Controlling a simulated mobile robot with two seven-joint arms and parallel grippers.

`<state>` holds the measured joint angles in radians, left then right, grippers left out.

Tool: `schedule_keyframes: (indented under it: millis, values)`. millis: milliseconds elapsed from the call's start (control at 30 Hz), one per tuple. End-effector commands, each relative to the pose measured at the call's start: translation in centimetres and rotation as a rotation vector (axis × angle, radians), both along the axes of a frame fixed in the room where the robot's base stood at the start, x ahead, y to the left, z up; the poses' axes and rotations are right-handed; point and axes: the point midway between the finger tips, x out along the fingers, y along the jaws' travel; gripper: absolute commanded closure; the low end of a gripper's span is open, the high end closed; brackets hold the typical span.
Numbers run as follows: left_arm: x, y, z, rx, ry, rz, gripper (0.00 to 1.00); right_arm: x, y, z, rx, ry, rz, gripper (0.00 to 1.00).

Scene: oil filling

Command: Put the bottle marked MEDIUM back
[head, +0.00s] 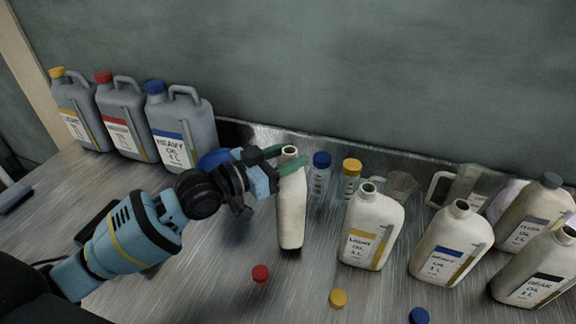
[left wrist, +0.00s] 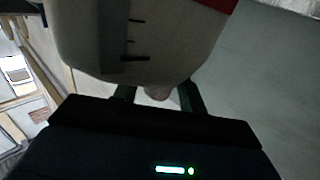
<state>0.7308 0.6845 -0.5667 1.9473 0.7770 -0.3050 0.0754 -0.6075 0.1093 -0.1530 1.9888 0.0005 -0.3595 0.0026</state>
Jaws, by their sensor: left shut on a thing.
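A white bottle (head: 291,210) without a cap stands nearly upright, its narrow side facing me in the head view. My left gripper (head: 286,159) is shut on it near its neck. Its label is turned away in the head view, so its marking cannot be read. In the left wrist view the bottle (left wrist: 135,40) fills the top, with dark scale marks and a red patch at its edge. I cannot tell whether its base touches the table. A red cap (head: 260,273) lies in front of it.
Open LIGHT (head: 372,225) and HEAVY (head: 450,243) bottles stand right, with a GEAR bottle (head: 537,270) and a capped bottle (head: 535,218). Grey jugs (head: 125,120) stand at back left. Small capped jars (head: 320,177) and clear jugs stand behind. Yellow (head: 338,298) and blue (head: 419,315) caps lie in front.

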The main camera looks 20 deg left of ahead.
Motion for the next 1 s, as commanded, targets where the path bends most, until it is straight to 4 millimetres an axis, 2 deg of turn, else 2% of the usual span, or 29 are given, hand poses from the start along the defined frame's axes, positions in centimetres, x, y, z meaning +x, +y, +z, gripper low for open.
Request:
schedule_keyframes:
  millis: [300,800,833,967,1000]
  values:
    - [0.0,0.0,-2.2,-0.003,-0.005,0.0,1.0,0.0,0.0,-0.1,-0.001,0.002,0.001,0.64]
    - [0.0,0.0,-2.9,-0.002,-0.004,0.0,1.0,-0.3,-0.2,-0.4,-0.004,0.007,0.006,0.64]
    - [0.0,0.0,-3.0,0.001,-0.001,0.0,0.54,-0.2,-0.2,-0.4,-0.005,0.006,0.006,0.64]
    - [0.0,0.0,-3.0,0.0,-0.001,0.0,0.37,-0.2,-0.2,-0.3,-0.005,0.006,0.006,0.64]
    - [0.0,0.0,-3.0,0.0,-0.001,0.0,0.36,-0.2,-0.2,-0.3,-0.005,0.006,0.006,0.64]
